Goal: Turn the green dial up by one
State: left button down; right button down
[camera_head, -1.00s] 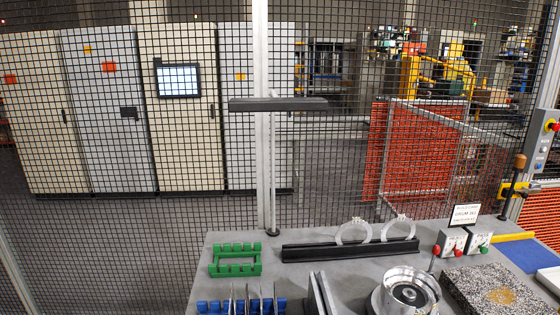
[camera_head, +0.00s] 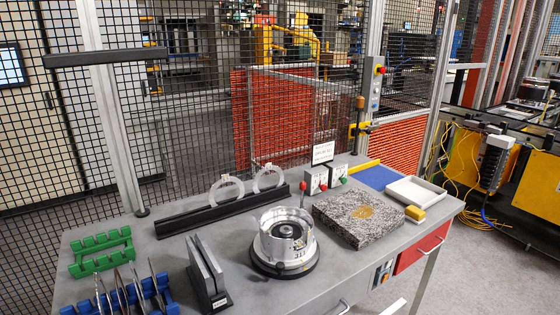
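A small box with a pale face and a green knob (camera_head: 344,181) at its lower front stands near the back of the grey workbench (camera_head: 245,222). The green knob is the only green dial-like part I see; its setting is too small to read. A similar box with a red knob (camera_head: 323,187) stands just left of it. A white sign (camera_head: 323,153) with dark text, too small to read, stands behind the boxes. Neither of my grippers is in view.
A round metal fixture (camera_head: 286,240), a speckled stone slab (camera_head: 358,218) and a red-topped lever (camera_head: 303,186) stand before or beside the boxes. A black rail with clear rings (camera_head: 225,208), a green rack (camera_head: 100,252) and a white tray (camera_head: 415,192) are also on the bench. Mesh fencing stands behind.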

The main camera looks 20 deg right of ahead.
aim_at(344, 180)
jog(key=z, duration=1.2)
